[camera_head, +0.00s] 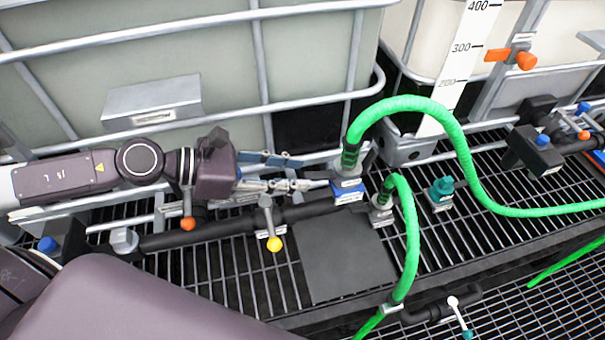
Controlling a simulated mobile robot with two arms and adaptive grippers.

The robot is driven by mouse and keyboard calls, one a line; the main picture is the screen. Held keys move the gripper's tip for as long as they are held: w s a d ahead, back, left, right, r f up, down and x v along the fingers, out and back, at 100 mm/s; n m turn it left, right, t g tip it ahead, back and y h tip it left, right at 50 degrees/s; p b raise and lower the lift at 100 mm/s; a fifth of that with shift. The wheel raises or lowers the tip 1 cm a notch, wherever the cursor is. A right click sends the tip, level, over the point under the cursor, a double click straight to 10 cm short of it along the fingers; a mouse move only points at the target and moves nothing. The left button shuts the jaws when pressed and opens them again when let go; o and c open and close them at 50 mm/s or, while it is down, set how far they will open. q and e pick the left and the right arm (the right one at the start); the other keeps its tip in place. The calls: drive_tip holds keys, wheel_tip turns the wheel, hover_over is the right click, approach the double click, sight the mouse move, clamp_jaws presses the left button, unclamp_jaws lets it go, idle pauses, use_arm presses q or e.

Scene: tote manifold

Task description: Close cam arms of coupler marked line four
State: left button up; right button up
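A coupler with a blue base (347,192) stands on the black manifold pipe, with a thick green hose (405,103) rising from it. A grey coupler (381,213) with a second green hose (412,240) stands to its right. The labels are too small to read, so I cannot tell which is line four. The cam arms are too small to make out clearly. My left gripper (308,172) reaches in from the left, its fingers apart and pointing at the blue-based coupler, just left of it. Contact cannot be told. My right gripper is not in view.
A teal fitting (440,193) without a hose stands further right. A caged tote (180,60) rises behind. A dark plate (345,262) lies on the grating in front.

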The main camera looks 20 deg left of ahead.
sight(317, 176)
use_arm(q)
drive_tip(key=shift+p+x, duration=0.45)
drive_tip(key=shift+x, duration=0.65)
drive_tip(key=shift+s+d+r, duration=0.1)
clamp_jaws()
